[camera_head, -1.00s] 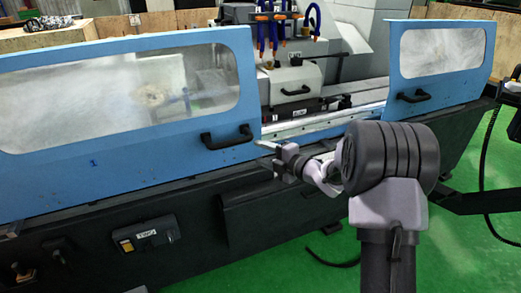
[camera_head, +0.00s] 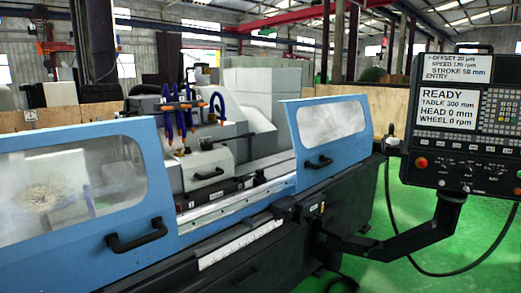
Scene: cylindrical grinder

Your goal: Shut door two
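The grinder has two blue sliding doors with windows. The left door (camera_head: 135,262) has a black handle (camera_head: 137,235) near its right end. The right door (camera_head: 341,178) has a black handle (camera_head: 318,163) low on its left part. No number is readable on either door now; a 1 shows on the left one in the earlier view. The doors stand apart, with a wide gap between them that shows the wheel head (camera_head: 205,168) and the table (camera_head: 230,207). My gripper and arm do not show now.
A control panel (camera_head: 465,125) on a swing arm (camera_head: 405,240) stands at the right, its screen reading READY. A cable hangs beside it. Green floor (camera_head: 440,275) is open at the lower right. Blue coolant hoses (camera_head: 180,118) rise above the gap.

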